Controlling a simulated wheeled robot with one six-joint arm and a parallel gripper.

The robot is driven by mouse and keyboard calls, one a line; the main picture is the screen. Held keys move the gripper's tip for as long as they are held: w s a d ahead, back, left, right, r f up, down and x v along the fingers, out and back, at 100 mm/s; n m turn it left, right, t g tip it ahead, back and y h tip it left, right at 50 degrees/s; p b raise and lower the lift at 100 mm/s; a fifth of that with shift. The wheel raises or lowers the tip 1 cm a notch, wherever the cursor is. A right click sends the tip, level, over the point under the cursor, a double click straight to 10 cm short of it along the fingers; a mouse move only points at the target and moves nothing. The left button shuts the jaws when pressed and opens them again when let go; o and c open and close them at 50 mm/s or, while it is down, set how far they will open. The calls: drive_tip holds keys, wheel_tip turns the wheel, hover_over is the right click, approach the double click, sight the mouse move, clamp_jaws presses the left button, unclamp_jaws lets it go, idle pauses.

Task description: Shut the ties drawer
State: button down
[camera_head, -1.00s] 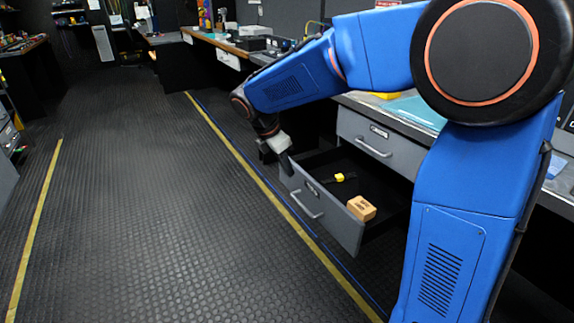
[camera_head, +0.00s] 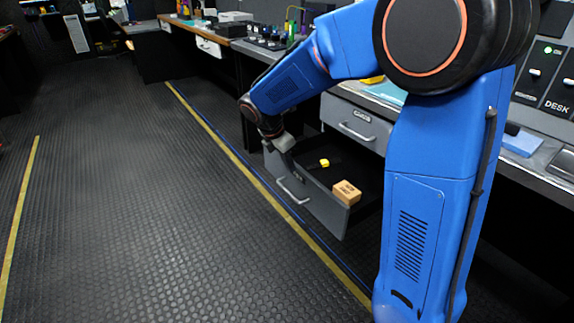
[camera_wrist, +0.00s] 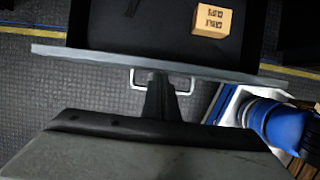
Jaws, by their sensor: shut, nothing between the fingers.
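The lower desk drawer stands open, its grey front (camera_head: 322,203) pulled out toward the aisle. Its bar handle (camera_head: 293,190) also shows in the wrist view (camera_wrist: 134,80). A tan box (camera_head: 346,192) and a small yellow item (camera_head: 324,162) lie inside; the box also shows in the wrist view (camera_wrist: 211,19). My gripper (camera_head: 288,152) is shut and empty at the far end of the drawer front. In the wrist view the fingers (camera_wrist: 159,82) overlap the handle, just outside the front panel (camera_wrist: 90,54). I cannot tell whether they touch it. The drawer's label is unreadable.
A shut upper drawer (camera_head: 355,122) sits under the desktop above the open one. Yellow floor tape (camera_head: 225,145) runs along the desks. The dark ribbed floor (camera_head: 130,220) to the left is clear. A control panel (camera_head: 548,85) stands at the right.

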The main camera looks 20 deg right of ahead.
drive_tip(key=shift+d, duration=0.15)
drive_tip(key=w+d, duration=0.3)
drive_tip(key=d, duration=0.8)
drive_tip(key=w+d, duration=0.4)
drive_tip(key=d, duration=0.8)
drive_tip(key=shift+w, duration=0.25)
drive_tip(key=shift+a, duration=0.15)
